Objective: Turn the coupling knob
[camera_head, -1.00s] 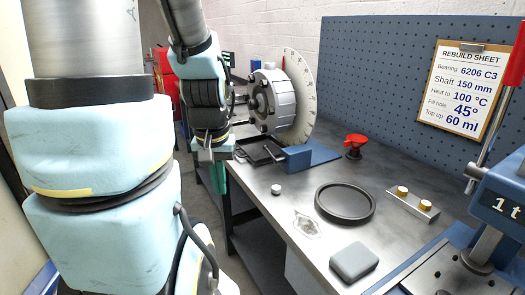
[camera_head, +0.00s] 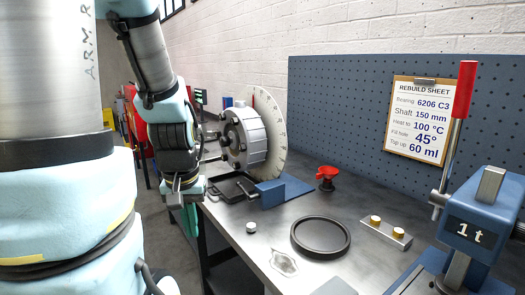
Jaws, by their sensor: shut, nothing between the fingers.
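The grey coupling (camera_head: 243,140) is a round metal body with dark knobs on its near face. It stands in front of a large white graduated dial disc (camera_head: 268,125) at the back left of the bench. I cannot tell which dark part is the coupling knob. My gripper (camera_head: 191,221) hangs below my arm with its green fingers pointing down. It is left of the coupling and lower than it, off the bench's left edge, apart from the coupling. The fingers are shut and hold nothing.
A blue press (camera_head: 480,215) is at right.

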